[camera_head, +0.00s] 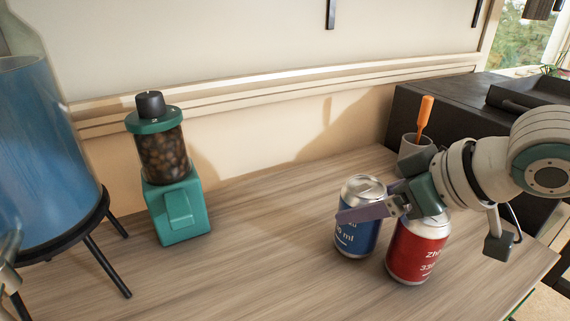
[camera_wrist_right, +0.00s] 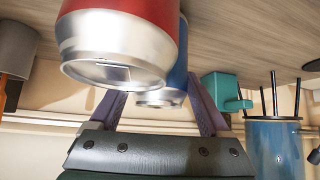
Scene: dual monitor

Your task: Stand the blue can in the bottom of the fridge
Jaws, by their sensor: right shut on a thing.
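The blue can (camera_head: 352,236) stands upright on the wooden counter in the head view. My right gripper (camera_head: 366,204) reaches in from the right and is shut on its upper part, one purple finger crossing its front. In the right wrist view, the blue can (camera_wrist_right: 179,76) shows between the two fingers, partly hidden behind a red can. The red can (camera_head: 416,250) stands close beside the blue can, under my right gripper; I cannot tell whether they touch. The fridge is not in view. I do not make out my left gripper.
A green coffee grinder (camera_head: 180,212) stands on the counter's left half, beside a blue drink dispenser (camera_head: 45,160) on black legs. A grey cup (camera_head: 413,146) with an orange-handled tool is behind my right gripper. A dark appliance (camera_head: 425,105) is at the back right. The counter's middle is clear.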

